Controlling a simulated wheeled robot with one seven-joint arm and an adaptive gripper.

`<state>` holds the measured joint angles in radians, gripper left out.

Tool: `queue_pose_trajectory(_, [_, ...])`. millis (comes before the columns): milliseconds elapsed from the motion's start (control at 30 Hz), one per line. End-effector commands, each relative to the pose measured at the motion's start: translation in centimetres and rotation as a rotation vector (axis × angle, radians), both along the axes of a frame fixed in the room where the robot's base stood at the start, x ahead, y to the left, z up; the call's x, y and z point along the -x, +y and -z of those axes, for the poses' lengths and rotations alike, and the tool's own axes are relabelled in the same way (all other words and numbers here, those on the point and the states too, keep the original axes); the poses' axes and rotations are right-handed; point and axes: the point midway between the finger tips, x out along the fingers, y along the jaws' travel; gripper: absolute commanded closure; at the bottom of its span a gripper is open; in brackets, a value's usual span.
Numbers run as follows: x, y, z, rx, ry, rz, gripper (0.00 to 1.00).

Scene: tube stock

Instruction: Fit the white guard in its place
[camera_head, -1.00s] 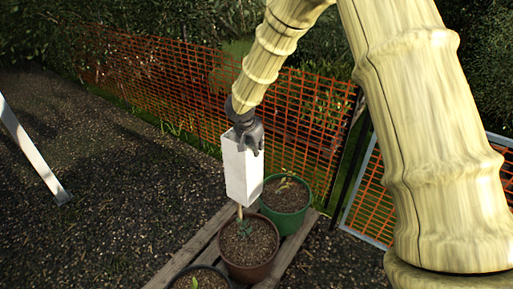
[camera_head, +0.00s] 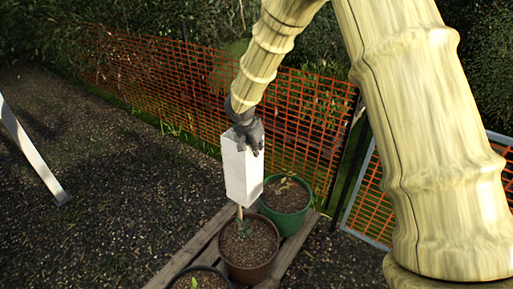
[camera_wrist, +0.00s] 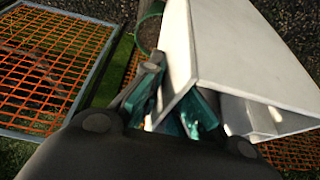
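The white guard (camera_head: 242,178) is a tall, open-ended square tube. In the head view it hangs almost upright over the brown pot (camera_head: 249,262), its lower end above the soil. A pale stem or stake (camera_head: 240,213) shows beneath it, with small green leaves at its base. Whether the stem runs up inside the guard is hidden. My gripper (camera_head: 249,143) is at the guard's top end, closed on its wall. In the wrist view, my gripper's fingers (camera_wrist: 178,100) sit at the rim of the guard (camera_wrist: 235,50), one outside and one apparently inside.
A green pot (camera_head: 287,204) with a seedling stands close behind on the right. Another dark pot (camera_head: 200,279) is at the front. The pots stand on wooden slats (camera_head: 197,245). Orange mesh fence (camera_head: 170,85) runs behind. A white post (camera_head: 30,150) leans at far left; open gravel lies between.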

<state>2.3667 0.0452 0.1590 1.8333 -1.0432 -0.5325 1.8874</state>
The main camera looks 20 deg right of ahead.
Motion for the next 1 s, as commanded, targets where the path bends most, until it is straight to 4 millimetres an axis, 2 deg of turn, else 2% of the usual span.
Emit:
queue_pose_trajectory(433, [0.0, 0.0, 1.4, 0.001, -0.001, 0.000, 1.00])
queue_pose_trajectory(1000, [0.0, 0.0, 2.0, 0.001, -0.001, 0.001, 1.00])
